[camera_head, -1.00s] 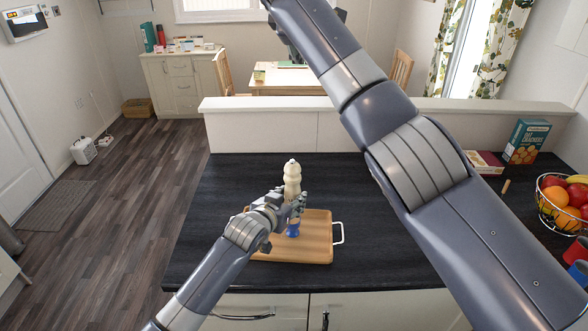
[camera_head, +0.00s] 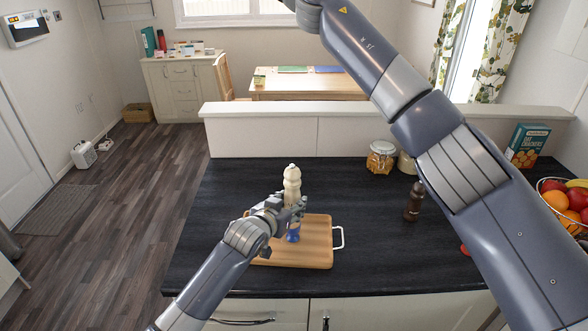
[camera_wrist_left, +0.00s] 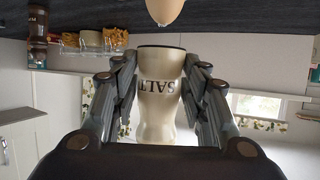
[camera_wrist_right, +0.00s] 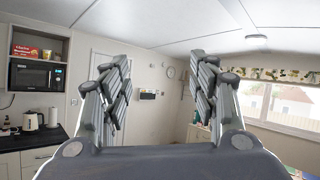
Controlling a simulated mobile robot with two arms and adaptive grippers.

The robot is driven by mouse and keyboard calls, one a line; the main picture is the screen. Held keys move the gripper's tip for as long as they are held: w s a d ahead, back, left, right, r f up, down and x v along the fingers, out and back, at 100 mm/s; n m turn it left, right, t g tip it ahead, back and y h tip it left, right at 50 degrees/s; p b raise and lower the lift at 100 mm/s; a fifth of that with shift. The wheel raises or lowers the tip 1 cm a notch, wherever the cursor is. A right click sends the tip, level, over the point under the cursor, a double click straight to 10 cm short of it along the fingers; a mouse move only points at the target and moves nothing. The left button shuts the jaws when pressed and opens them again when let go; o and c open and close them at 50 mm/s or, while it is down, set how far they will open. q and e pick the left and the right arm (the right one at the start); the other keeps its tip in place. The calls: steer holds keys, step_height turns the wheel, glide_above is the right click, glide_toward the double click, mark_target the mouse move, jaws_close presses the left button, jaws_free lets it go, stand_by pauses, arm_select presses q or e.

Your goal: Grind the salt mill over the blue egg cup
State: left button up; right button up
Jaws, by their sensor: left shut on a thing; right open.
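The cream salt mill (camera_head: 292,184) is upright above the wooden board in the head view. My left gripper (camera_head: 294,212) is shut around it. The left wrist view shows the mill (camera_wrist_left: 160,90), upside down in the picture, with SALT on its side between the fingers. The blue egg cup (camera_head: 293,236) stands on the board just below the gripper, partly hidden by it. A smooth brown egg-like top (camera_wrist_left: 165,8) shows beyond the mill's dark end, apart from it. My right gripper (camera_wrist_right: 158,85) is open and empty, raised high towards the room; it is outside the head view.
The wooden board (camera_head: 318,250) with a white handle lies on the dark counter (camera_head: 340,190). A brown mill (camera_head: 414,202), a glass jar (camera_head: 381,158), a cracker box (camera_head: 527,146) and a fruit basket (camera_head: 565,205) stand to the right. A low wall (camera_head: 260,135) runs behind.

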steer(key=s+a+f+n+g, duration=0.1)
steer(key=a+f+n+g, duration=0.1)
steer(key=f+n+g, duration=0.25)
steer(key=s+a+f+n+g, duration=0.2)
steer(key=f+n+g, duration=0.15)
steer(key=f, duration=0.25)
steer(key=n+g+h, duration=0.4)
steer(key=n+h, duration=0.2)
steer(key=h, duration=0.9)
glide_toward(294, 168)
steer(key=x, duration=1)
steer(key=shift+w+f, duration=0.1)
steer(key=shift+f, duration=0.1)
steer(key=shift+c, duration=0.2)
steer(key=c, duration=1)
